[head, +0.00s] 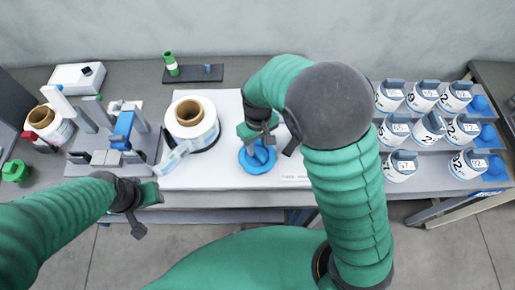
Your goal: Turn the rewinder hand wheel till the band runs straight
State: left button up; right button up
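The blue hand wheel (256,158) lies on the white rewinder base (228,108) in the middle of the bench. My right gripper (262,142) is over the wheel's upper part, touching or just above it; its fingers are partly hidden and I cannot tell whether they are closed. The white label reel (191,123) with a brown core stands left of the wheel. The band (172,158) runs from the reel's lower left toward the grey labeller (118,145); I cannot tell if it is straight. My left gripper (139,208) is at the bench's front edge, its finger gap unclear.
A second reel (48,124) with a brown core stands at the left. A grey rack (431,158) with several labelled rolls is at the right. A dark tray with a green bottle (170,64) is at the back. A green knob-like object (14,171) lies far left.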

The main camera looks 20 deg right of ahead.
aim_at(257, 151)
jog(key=shift+s+a+f, duration=0.1)
jog(key=shift+a+f, duration=0.05)
jog(key=shift+f, duration=0.65)
jog(key=shift+s+a+f, duration=0.1)
jog(key=shift+a+f, duration=0.05)
jog(key=shift+f, duration=0.6)
jog(key=shift+w, duration=0.1)
jog(key=shift+d, duration=0.1)
jog(key=shift+d, duration=0.1)
jog(key=c, duration=0.5)
grip_shut()
